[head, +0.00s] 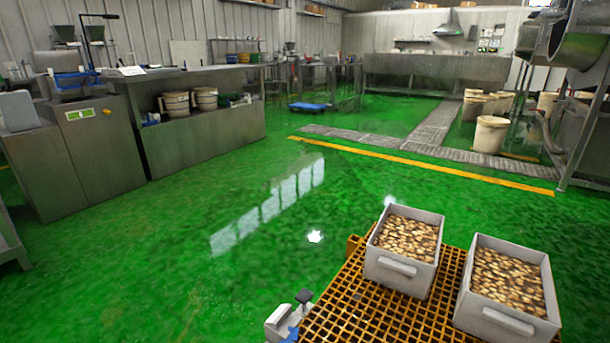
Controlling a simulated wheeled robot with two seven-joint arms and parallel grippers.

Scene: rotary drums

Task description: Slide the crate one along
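Two grey crates full of small tan and brown pieces stand side by side on an orange grating (360,312) at the lower right of the head view. The left crate (393,268) sits nearer the grating's far left corner. The right crate (500,320) stands a little closer to me, with a narrow gap between them. Each has a pale handle on its near face. What seems to be my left gripper (290,310) shows at the bottom edge, beside the grating's left edge and apart from both crates. Its finger opening is unclear. My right gripper is out of view.
The grating has bare room left of and in front of the left crate. Beyond it lies open green floor (200,260). A steel bench (200,135) stands at the left, white buckets (490,134) at the back right, and machinery at the far right.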

